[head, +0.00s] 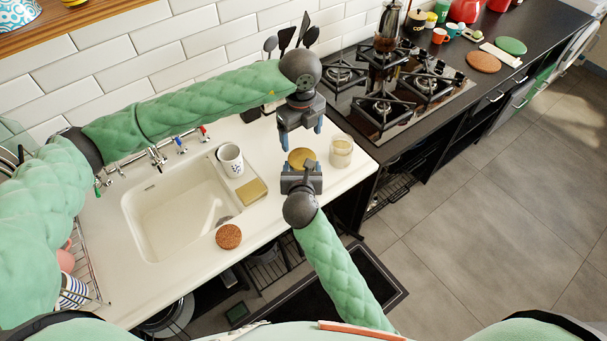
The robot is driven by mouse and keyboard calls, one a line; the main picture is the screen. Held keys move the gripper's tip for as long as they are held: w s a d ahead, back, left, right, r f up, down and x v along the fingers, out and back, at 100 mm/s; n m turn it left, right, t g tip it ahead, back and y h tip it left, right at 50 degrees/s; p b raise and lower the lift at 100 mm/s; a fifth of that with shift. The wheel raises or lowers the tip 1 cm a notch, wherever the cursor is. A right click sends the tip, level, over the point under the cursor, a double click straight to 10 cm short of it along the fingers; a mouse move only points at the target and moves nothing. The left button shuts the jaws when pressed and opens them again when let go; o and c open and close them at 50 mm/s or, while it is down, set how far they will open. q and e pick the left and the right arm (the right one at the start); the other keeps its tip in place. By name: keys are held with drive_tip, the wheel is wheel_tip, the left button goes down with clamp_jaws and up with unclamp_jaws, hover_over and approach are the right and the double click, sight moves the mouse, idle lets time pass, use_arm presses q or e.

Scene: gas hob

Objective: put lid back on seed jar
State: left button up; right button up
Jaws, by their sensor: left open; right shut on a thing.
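The seed jar (341,152) is a small glass jar with pale contents, standing upright at the right end of the white counter. A round golden lid (301,157) is in my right gripper (302,168), to the left of the jar and apart from it. My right gripper comes from the front edge and is shut on the lid. Its fingers are partly hidden, and I cannot tell how high the lid is above the counter. My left gripper (300,132) is open and empty, pointing down just behind the lid and left of the jar.
A white sink (175,208) lies left, with a patterned mug (230,157) and a sponge (251,191) at its right side. A brown round thing (228,236) sits on the front counter. The gas hob (398,88) is behind right. Utensils stand behind my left gripper.

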sight(302, 159)
use_arm(q)
drive_tip(key=shift+f, duration=4)
drive_tip(key=c, duration=0.8)
drive_tip(key=m, duration=0.4)
drive_tip(key=shift+c, duration=0.2)
drive_tip(key=m, duration=0.8)
drive_tip(key=shift+m, duration=0.4)
drive_tip(key=m, duration=0.3)
drive_tip(key=shift+m, duration=0.3)
